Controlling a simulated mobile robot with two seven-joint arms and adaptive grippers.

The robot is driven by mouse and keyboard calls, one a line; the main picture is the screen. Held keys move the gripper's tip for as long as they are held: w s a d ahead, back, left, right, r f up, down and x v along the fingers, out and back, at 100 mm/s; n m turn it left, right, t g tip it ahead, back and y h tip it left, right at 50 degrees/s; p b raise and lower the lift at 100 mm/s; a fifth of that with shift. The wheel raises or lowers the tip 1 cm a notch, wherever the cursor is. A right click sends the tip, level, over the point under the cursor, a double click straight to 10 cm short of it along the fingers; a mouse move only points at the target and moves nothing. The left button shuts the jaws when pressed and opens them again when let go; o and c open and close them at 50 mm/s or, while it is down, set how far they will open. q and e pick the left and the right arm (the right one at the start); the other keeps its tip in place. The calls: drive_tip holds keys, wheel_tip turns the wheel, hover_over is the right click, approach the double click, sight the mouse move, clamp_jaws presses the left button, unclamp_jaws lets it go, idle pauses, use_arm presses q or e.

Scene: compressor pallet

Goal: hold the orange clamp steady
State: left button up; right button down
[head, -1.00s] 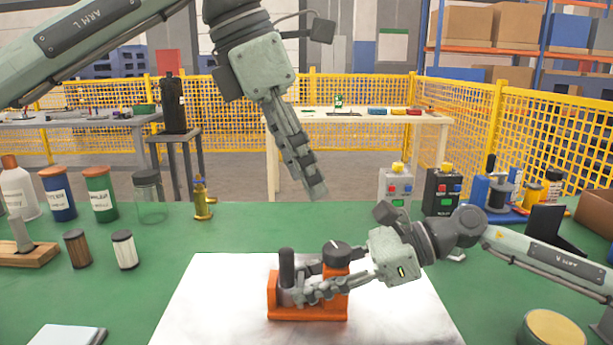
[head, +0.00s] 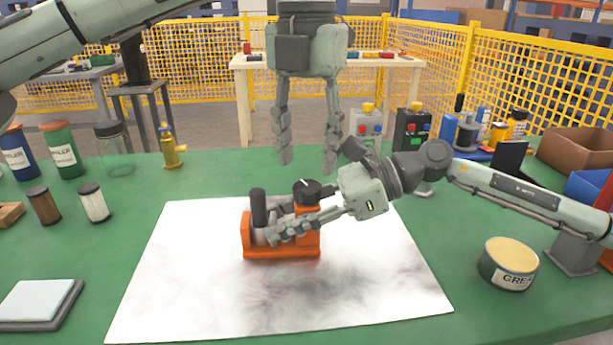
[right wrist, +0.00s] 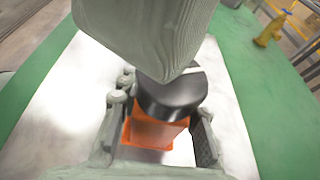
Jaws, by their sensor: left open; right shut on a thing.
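The orange clamp (head: 282,252) stands upright on a white sheet (head: 200,300) on the green table. It has a dark upright post (head: 258,206) on its left and a black round knob (head: 307,191) on its right. My right gripper (head: 275,238) reaches in from the right and is shut on the clamp. In the right wrist view the orange body (right wrist: 152,132) sits between the fingers, below the black knob (right wrist: 172,98). My left gripper (head: 307,165) hangs above and behind the clamp, pointing down. Its fingers are wide apart and empty.
A grease tin (head: 508,264) stands at the right, and a flat pad (head: 38,302) lies front left. Jars, cylinders and a brass fitting (head: 170,148) stand at the left. Control boxes (head: 412,130) stand behind my right arm. The front of the sheet is clear.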

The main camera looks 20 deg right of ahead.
sight(306, 186)
use_arm(q)
drive_tip(key=shift+f, duration=2.35)
drive_tip(key=c, duration=0.9)
drive_tip(key=shift+m, duration=1.6)
drive_tip(key=o, duration=0.9)
drive_tip(key=shift+r, duration=0.1)
